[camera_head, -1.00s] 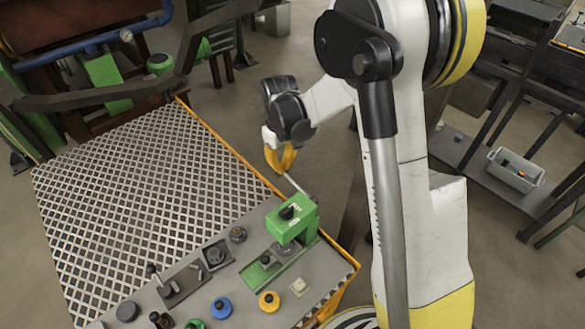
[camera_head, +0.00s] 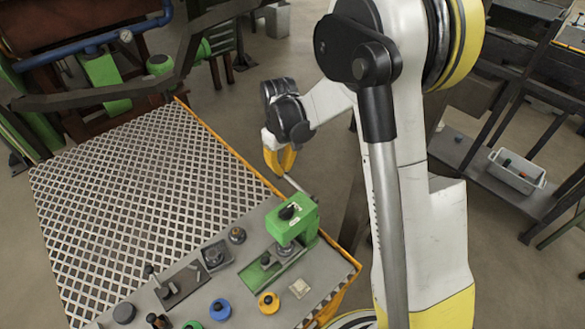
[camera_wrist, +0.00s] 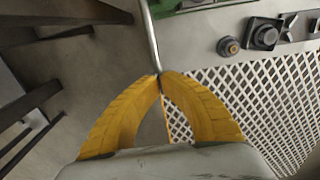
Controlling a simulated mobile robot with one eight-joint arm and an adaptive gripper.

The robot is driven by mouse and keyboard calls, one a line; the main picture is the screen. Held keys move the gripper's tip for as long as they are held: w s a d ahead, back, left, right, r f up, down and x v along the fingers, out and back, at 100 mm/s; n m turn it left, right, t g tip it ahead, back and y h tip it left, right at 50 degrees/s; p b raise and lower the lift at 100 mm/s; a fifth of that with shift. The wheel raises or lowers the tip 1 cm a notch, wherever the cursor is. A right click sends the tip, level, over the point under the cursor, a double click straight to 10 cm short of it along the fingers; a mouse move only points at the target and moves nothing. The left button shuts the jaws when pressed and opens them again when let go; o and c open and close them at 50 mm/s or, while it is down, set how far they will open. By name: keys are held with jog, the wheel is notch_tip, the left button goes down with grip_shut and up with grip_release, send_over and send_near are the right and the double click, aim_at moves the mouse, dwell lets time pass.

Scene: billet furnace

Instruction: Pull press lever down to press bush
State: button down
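The green press (camera_head: 293,217) stands at the near right end of the table. Its lever (camera_head: 296,186) is a thin metal rod slanting up and left from the press. My gripper (camera_head: 279,172), with yellow fingers, is at the lever's free end. In the wrist view the lever (camera_wrist: 152,40) runs down to my gripper (camera_wrist: 160,75), whose fingertips are closed together on its end. A small grey round part (camera_head: 286,249) shows beneath the press head; I cannot tell whether it is the bush. The press (camera_wrist: 192,5) is mostly cut off in the wrist view.
The table has a perforated metal top (camera_head: 150,190). Dark fixtures, a blue knob (camera_head: 220,309) and a yellow knob (camera_head: 268,302) sit near the press. A grey bin (camera_head: 516,171) stands on a shelf at right. Floor beside the table's right edge is open.

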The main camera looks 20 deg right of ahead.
jog(key=shift+f, duration=0.2)
jog(key=shift+f+b, duration=0.15)
jog(key=shift+b, duration=0.25)
jog(key=shift+f+b, duration=0.45)
jog(key=shift+b, duration=0.05)
dwell(0.6)
jog(key=shift+r+p, duration=3.15)
jog(key=shift+r, duration=1.75)
notch_tip(320, 180, up, 5)
jog(key=p, duration=0.3)
